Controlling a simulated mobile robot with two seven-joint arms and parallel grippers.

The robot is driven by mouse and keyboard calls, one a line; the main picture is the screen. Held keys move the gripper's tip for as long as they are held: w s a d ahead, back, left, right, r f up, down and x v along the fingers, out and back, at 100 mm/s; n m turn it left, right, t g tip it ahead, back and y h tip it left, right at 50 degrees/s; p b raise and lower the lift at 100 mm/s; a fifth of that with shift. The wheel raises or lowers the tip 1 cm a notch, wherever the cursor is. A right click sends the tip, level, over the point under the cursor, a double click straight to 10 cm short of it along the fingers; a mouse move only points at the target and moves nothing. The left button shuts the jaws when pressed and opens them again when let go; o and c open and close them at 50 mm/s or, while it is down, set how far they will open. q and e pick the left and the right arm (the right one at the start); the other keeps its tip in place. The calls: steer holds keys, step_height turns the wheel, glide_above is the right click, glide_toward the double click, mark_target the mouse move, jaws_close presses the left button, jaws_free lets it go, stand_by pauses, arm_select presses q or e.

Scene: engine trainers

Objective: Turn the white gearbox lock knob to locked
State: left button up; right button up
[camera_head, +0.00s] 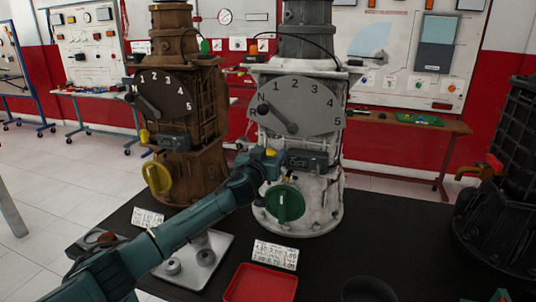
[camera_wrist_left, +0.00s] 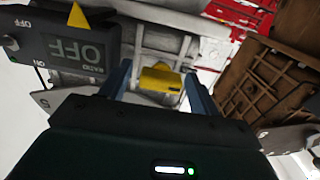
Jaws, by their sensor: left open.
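The white gearbox (camera_head: 327,185) stands upright on the black table. Its front has a grey dial marked R, N and 1 to 5, a small OFF display (camera_head: 306,161) and a round green knob (camera_head: 285,203). My left gripper (camera_head: 268,163) is at its left front, beside the display. In the left wrist view, my open left gripper (camera_wrist_left: 157,72) has a finger on each side of a yellow knob (camera_wrist_left: 161,80), with gaps visible on both sides. The display (camera_wrist_left: 75,52) appears upside down, with a yellow triangle (camera_wrist_left: 78,15) on it.
A brown gearbox (camera_head: 205,165) with a yellow knob (camera_head: 157,177) stands left, close to my left arm. A black unit (camera_head: 500,190) stands right. A red tray (camera_head: 260,284), a grey tray (camera_head: 222,242) and a label card (camera_head: 275,254) lie in front.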

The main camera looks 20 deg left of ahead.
arm_select(q)
steer(key=shift+c, duration=0.3)
steer(key=c, duration=0.9)
arm_select(e)
steer(key=shift+a, duration=0.1)
